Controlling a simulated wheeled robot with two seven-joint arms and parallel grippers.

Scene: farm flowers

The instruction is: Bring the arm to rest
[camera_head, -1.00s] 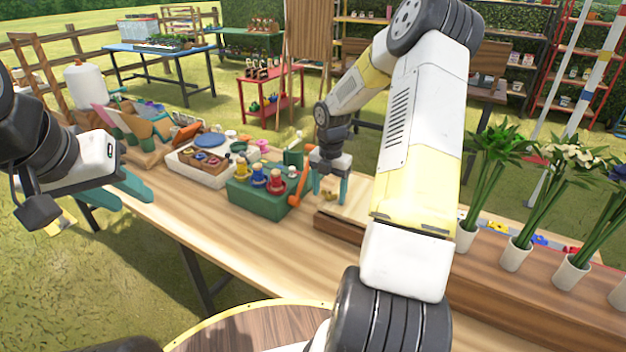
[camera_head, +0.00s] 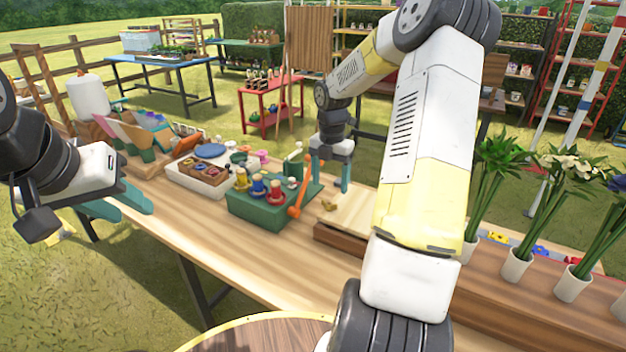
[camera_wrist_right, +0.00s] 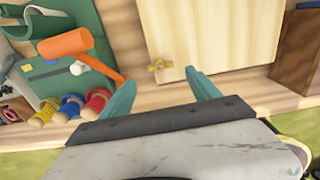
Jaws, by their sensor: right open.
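My right gripper (camera_head: 331,180) is open and empty. It hangs above the pale wooden board (camera_head: 352,217), just right of the green box (camera_head: 262,212). In the right wrist view its two teal fingers (camera_wrist_right: 163,90) are spread apart over the board, with nothing between them.
The green box holds several coloured spools (camera_head: 257,187), and an orange mallet (camera_head: 299,194) leans by it. A white tray (camera_head: 196,186) stands behind left. White vases with flowers (camera_head: 517,265) line the right. The table's front strip (camera_head: 225,245) is clear.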

